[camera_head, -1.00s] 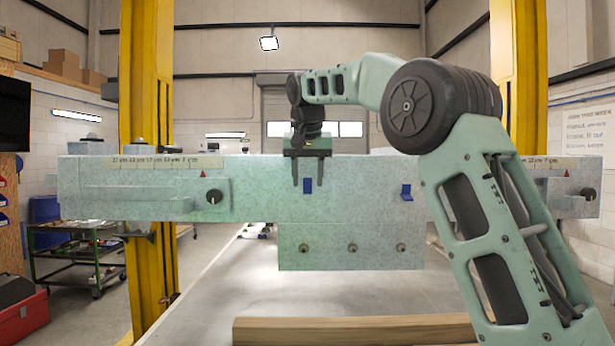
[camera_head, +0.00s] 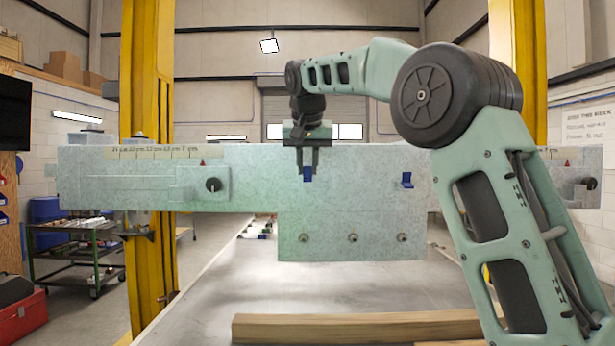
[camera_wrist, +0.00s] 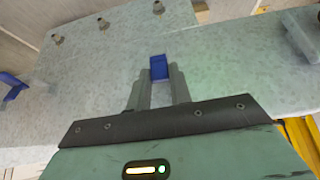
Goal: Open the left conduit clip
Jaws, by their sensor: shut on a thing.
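The left conduit clip (camera_head: 308,175) is a small blue piece on the front face of the speckled pale green frame (camera_head: 330,220). My gripper (camera_head: 307,168) comes down from above and is shut on this clip, with a finger on each side. In the wrist view the blue clip (camera_wrist: 158,67) sits between the two grey fingertips (camera_wrist: 159,76). The clip's upper part is hidden by the fingers in the head view. A second blue clip (camera_head: 406,180) is to the right on the same face and also shows at the left edge of the wrist view (camera_wrist: 12,85).
Several round knobs (camera_head: 352,237) line the lower part of the frame, and a black knob (camera_head: 213,185) sits to the left. Yellow posts (camera_head: 148,80) stand behind the frame. A wooden beam (camera_head: 350,326) lies in front below. The space before the clip is clear.

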